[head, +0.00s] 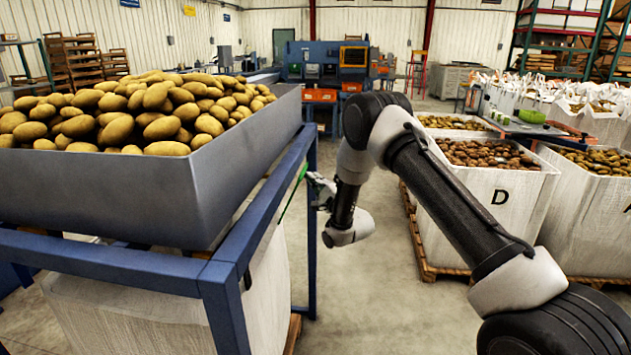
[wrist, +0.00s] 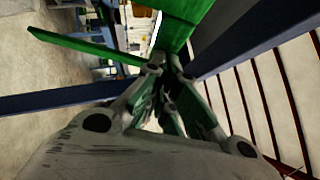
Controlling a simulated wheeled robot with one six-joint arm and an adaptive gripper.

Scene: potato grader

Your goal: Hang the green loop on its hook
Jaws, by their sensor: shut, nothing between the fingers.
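The green loop (head: 293,192) shows in the head view as a thin slanting green strip beside the blue frame's post. In the wrist view, a long green band (wrist: 85,46) runs in from the upper left and a wider green piece (wrist: 188,22) is just past the fingertips. My gripper (head: 318,186) is right of the strip, close to the post, and it also shows in the wrist view (wrist: 168,66). It is shut and empty, with its tips close to the green bands; I cannot tell whether they touch. I cannot make out the hook.
A grey hopper full of potatoes (head: 245,145) rests on the blue frame (head: 312,240), over a white sack (head: 150,310). A bright green item (head: 531,116) lies on a table there. Floor between is clear.

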